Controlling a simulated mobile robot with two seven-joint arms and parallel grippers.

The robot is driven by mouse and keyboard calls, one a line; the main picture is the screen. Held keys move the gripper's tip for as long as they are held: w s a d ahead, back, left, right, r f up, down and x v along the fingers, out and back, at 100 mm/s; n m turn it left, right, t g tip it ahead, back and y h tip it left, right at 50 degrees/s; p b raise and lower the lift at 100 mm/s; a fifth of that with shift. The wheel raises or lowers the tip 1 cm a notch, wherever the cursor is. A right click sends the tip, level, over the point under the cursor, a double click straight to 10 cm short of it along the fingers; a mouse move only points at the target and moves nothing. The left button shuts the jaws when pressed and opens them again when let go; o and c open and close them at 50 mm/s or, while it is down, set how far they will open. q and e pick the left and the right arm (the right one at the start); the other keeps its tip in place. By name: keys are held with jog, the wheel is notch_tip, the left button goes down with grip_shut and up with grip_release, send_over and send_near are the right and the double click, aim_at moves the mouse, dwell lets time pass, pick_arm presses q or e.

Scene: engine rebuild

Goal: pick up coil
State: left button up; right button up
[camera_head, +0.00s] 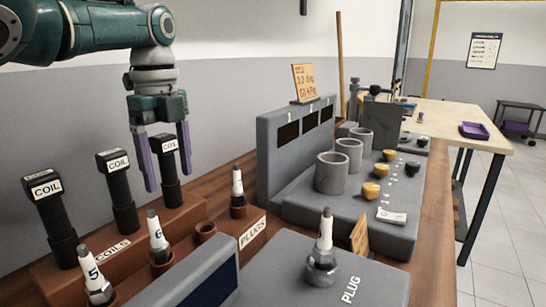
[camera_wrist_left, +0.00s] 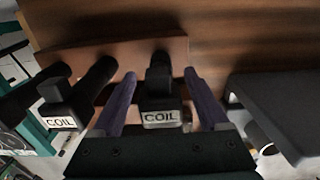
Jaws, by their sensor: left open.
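Three black coils with white COIL labels stand in a brown rack (camera_head: 185,219): a left coil (camera_head: 50,212), a middle coil (camera_head: 120,192) and a right coil (camera_head: 171,182). My left gripper (camera_head: 168,186) points down at the right coil, with its purple fingers open. In the left wrist view the fingers stand on either side of one coil (camera_wrist_left: 160,88), apart from it. Another coil (camera_wrist_left: 62,108) is left of the fingers there. My right gripper is not in view.
White spark plugs (camera_head: 157,236) stand in front of the coils, and one plug (camera_head: 324,240) sits upright on a grey block (camera_head: 270,285). A grey fixture (camera_head: 282,165) with cups (camera_head: 332,174) is to the right. A light table (camera_head: 450,122) stands behind.

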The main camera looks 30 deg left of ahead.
pick_arm(q)
jog(key=shift+f, duration=0.3)
grip_shut()
dwell(0.5)
